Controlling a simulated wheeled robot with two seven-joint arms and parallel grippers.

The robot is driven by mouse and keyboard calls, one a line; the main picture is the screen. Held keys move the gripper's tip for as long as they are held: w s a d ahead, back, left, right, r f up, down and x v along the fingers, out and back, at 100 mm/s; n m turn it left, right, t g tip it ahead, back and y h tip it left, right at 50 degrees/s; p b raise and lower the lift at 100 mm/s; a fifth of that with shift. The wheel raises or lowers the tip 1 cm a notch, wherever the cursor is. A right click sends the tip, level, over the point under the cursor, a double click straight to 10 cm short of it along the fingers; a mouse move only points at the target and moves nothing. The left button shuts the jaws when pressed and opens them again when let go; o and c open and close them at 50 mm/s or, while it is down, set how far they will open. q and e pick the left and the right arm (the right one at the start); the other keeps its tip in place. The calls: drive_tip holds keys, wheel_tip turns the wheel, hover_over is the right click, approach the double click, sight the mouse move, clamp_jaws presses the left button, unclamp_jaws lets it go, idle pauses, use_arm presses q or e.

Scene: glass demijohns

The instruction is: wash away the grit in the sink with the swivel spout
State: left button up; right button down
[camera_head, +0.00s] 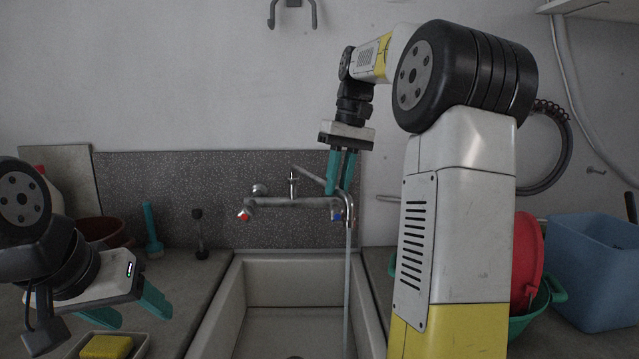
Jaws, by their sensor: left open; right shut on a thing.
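The wall tap (295,202) has a red-marked and a blue-marked handle and sits behind the sink (292,282). Its thin metal swivel spout (309,176) reaches to the right. My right gripper (338,189) is shut on the spout from above, its teal fingers partly covering it. A narrow water stream (347,280) falls into the right side of the basin. The drain shows at the bottom edge of the view. I cannot make out grit on the visible basin floor. My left gripper (130,309) is open and empty above the left counter, apart from the sink.
On the left are a yellow sponge (106,347) in a tray, a teal brush (152,232), a dark brush (199,235) and a brown bowl (104,232). On the right are a red bowl (527,262), a green colander (545,297) and a blue bin (594,268). My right arm hides part of the right counter.

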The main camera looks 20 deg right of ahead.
drive_tip(key=c, duration=1.3)
unclamp_jaws()
drive_tip(key=r, duration=0.2)
drive_tip(key=d+r, duration=0.1)
drive_tip(key=r, duration=0.4)
drive_tip(key=shift+w+d+r, duration=0.15)
drive_tip(key=shift+d+r, duration=0.1)
drive_tip(key=shift+r, duration=0.05)
drive_tip(key=s+a+f+t, duration=0.2)
drive_tip(key=s+a+f, duration=0.1)
drive_tip(key=s+f, duration=0.3)
drive_tip(key=s+a+f+m+t, duration=0.1)
drive_tip(key=s+a+f+t, duration=0.1)
drive_tip(key=s+f, duration=0.4)
drive_tip(key=s+a+f+t, duration=0.2)
drive_tip(key=s+a+f, duration=0.2)
drive_tip(key=s+f, duration=0.2)
drive_tip(key=shift+s+a+f+t, duration=0.1)
drive_tip(key=shift+s+f+t, duration=0.05)
drive_tip(key=shift+s, duration=0.35)
drive_tip(key=shift+s+a+f+t, duration=0.1)
drive_tip(key=shift+s+t, duration=0.05)
drive_tip(key=shift+s, duration=0.35)
